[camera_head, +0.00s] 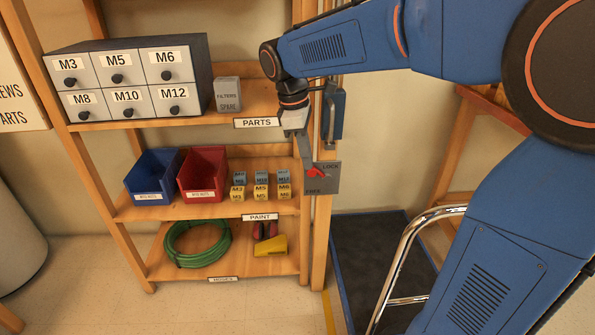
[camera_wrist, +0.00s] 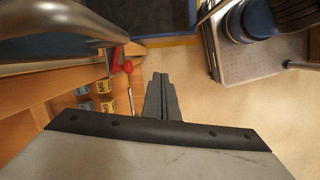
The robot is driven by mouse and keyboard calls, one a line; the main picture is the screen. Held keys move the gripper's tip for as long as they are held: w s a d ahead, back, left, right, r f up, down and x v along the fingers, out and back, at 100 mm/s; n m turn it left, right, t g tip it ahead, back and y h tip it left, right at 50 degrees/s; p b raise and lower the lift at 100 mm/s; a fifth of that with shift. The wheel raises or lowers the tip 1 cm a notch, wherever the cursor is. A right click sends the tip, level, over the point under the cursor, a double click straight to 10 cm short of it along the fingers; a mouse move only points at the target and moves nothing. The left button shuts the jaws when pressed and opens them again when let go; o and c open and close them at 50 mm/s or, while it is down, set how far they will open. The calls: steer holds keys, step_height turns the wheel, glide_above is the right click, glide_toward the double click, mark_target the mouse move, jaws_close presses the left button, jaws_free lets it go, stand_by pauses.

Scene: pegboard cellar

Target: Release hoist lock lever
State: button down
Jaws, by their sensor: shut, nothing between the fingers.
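The hoist lock lever (camera_head: 317,173) is a small red handle on a grey plate (camera_head: 331,185) fixed to the shelf's right post. The plate reads LOCK at its top and FREE at its lower left. I cannot tell the lever's exact angle. My gripper (camera_head: 306,153) points downward, shut and empty, with its fingers close to the plate's upper left corner. I cannot tell whether they touch it. In the wrist view the shut fingers (camera_wrist: 160,82) stand right of the red lever (camera_wrist: 116,61), with a gap in the picture.
The wooden shelf holds a drawer cabinet (camera_head: 130,76), a blue bin (camera_head: 152,176), a red bin (camera_head: 203,174), small labelled boxes (camera_head: 260,191) and a green hose (camera_head: 197,243). A blue box (camera_head: 334,111) hangs above the plate. A metal rail (camera_head: 407,240) stands at right.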

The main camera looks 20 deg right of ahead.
steer(key=w+a+f+n+g+h, duration=0.1)
steer(key=w+a+f+n, duration=0.1)
steer(key=w+a+n, duration=0.2)
steer(key=w+a, duration=0.2)
steer(key=w, duration=0.1)
steer(key=shift+w+h, duration=0.3)
steer(key=s+d+f, duration=0.1)
steer(key=d+f, duration=0.5)
steer(key=shift+d+f, duration=0.2)
steer(key=shift+f, duration=0.2)
stand_by(0.3)
